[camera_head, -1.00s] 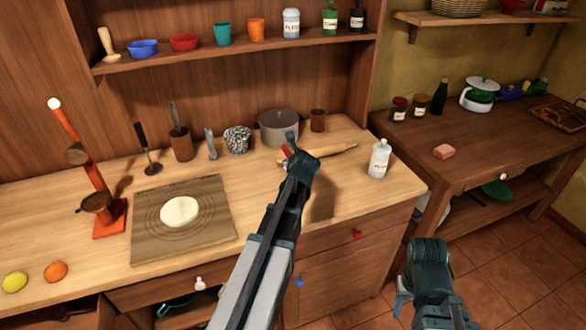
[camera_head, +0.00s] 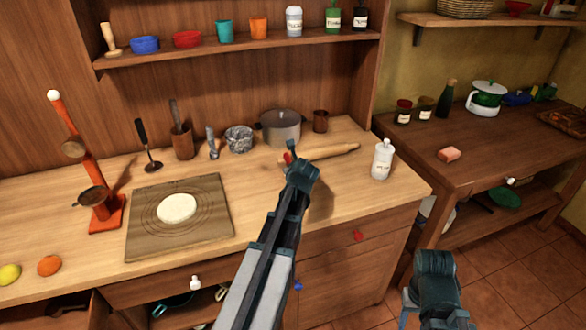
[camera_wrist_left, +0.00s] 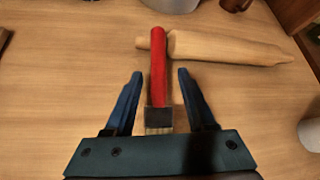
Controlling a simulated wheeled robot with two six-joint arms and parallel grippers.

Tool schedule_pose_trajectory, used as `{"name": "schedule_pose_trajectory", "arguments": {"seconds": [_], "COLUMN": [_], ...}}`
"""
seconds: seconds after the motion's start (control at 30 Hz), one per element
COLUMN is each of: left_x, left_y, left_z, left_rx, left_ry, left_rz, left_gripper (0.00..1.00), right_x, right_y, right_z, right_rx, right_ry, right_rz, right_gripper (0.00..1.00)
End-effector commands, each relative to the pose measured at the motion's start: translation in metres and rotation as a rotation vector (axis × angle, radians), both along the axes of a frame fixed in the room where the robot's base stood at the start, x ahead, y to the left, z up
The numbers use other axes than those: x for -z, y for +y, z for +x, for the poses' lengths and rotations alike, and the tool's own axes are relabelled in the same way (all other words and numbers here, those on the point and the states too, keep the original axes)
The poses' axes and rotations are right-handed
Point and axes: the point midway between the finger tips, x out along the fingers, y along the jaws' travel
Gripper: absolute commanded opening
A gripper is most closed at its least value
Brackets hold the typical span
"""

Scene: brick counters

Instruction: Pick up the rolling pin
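The wooden rolling pin (camera_head: 335,152) lies on the counter, with its left end partly hidden by my left gripper in the head view. In the left wrist view, the pin (camera_wrist_left: 225,48) lies crosswise ahead of the fingertips, not between them. My left gripper (camera_wrist_left: 160,85) is open. A red-handled brush (camera_wrist_left: 158,65) shows between its spread fingers with a gap on each side, its handle end overlapping the pin's left handle. My right gripper (camera_head: 405,302) is low at the right, away from the pin; its fingers are mostly hidden.
A grey pot (camera_head: 280,128) and a brown cup (camera_head: 320,121) stand behind the pin. A white bottle (camera_head: 382,160) stands to its right. A board with dough (camera_head: 150,238) lies to the left. The counter in front of the pin is clear.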

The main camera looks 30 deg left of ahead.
Motion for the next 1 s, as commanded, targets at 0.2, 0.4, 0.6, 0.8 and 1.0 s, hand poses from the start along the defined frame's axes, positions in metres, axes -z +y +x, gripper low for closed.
{"name": "schedule_pose_trajectory", "arguments": {"seconds": [0.2,0.4,0.6,0.8,1.0], "left_x": [-0.001,-0.015,-0.041,-0.06,-0.07], "left_y": [0.0,-0.007,-0.03,-0.049,-0.06], "left_z": [0.0,-0.01,-0.039,-0.062,-0.075], "left_rx": [0.0,0.001,0.002,0.002,0.001], "left_ry": [0.0,0.0,-0.001,0.0,-0.001], "left_rz": [0.0,-0.001,0.0,0.001,0.0], "left_gripper": [0.55,0.55,0.55,0.55,0.55], "right_x": [-0.001,-0.015,-0.041,-0.06,-0.07], "right_y": [0.0,0.0,0.0,0.0,0.0], "right_z": [0.0,0.0,0.0,0.0,0.0], "right_rx": [0.0,0.0,0.0,0.0,0.0], "right_ry": [0.0,0.0,0.0,0.0,0.0], "right_rz": [0.0,0.0,0.0,0.0,0.0], "right_gripper": [0.5,0.5,0.5,0.5,0.5]}}
